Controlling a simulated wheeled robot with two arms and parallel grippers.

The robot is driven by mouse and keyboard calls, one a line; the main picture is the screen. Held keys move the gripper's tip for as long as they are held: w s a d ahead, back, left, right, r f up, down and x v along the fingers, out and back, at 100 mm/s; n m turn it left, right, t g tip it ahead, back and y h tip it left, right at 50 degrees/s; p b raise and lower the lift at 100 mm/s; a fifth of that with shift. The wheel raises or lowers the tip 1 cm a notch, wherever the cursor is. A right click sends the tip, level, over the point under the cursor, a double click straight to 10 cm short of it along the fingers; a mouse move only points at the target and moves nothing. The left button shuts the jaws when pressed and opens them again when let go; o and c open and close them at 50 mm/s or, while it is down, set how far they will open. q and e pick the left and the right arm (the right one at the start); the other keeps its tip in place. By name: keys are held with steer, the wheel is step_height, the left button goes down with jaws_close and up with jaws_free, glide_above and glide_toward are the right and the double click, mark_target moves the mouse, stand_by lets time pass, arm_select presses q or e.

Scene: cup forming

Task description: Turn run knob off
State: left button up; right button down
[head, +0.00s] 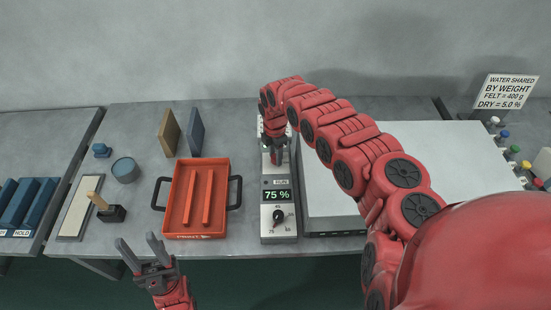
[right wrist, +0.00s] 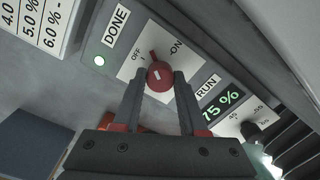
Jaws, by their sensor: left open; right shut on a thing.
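The red run knob (right wrist: 160,76) sits on a white plate marked OFF and ON, beside the RUN label (right wrist: 207,86). My right gripper (right wrist: 158,82) is shut on this knob, with one dark finger on each side. The knob's narrow end points up between the OFF and ON marks; I cannot tell its exact setting. In the head view my right gripper (head: 274,154) reaches down over the far part of the control box (head: 266,232) and hides the knob. My left gripper (head: 138,241) is open and empty in front of the table edge.
The display (head: 277,195) reads 75 %, with a black dial (head: 278,217) below it.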

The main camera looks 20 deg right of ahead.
mark_target(274, 156)
steer(key=n+b, duration=0.2)
steer(key=n, duration=0.2)
steer(key=shift+f, duration=0.1)
steer(key=shift+n+b, duration=0.5)
steer(key=shift+n, duration=0.8)
steer(key=shift+c, duration=2.2)
jaws_free()
steer(key=shift+r, duration=0.2)
step_height(274, 156, up, 17)
steer(key=b, duration=0.4)
steer(key=shift+a, duration=0.15)
